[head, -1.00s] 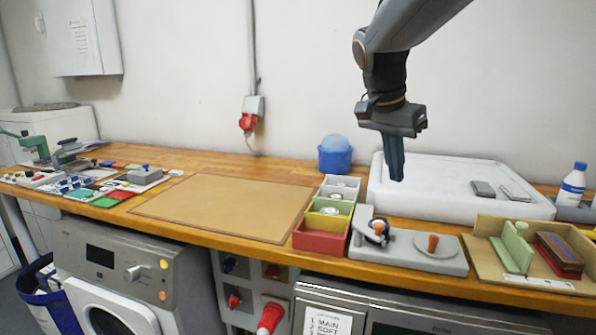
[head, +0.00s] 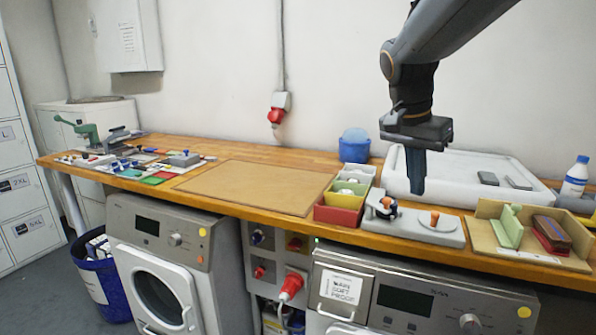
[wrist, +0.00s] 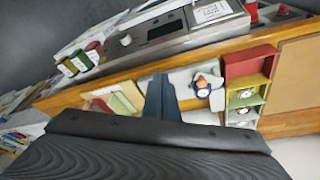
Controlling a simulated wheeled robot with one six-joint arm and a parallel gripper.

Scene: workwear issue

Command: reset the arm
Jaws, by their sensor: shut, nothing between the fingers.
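My gripper (head: 416,172) hangs from my arm at the right of the head view, fingers pointing down. It is shut and empty. It is above the worktop, in front of the white tray (head: 455,163) in the picture. In the wrist view its fingers (wrist: 160,98) are together, with the counter and the grey plate with orange knobs beyond them. No held thing shows.
Coloured bins (head: 338,215), a grey plate with orange knobs (head: 430,232) and a tan holder with blocks (head: 527,242) line the front right edge. A blue tub (head: 354,146) and bottle (head: 575,177) stand behind. The brown mat (head: 258,187) is bare.

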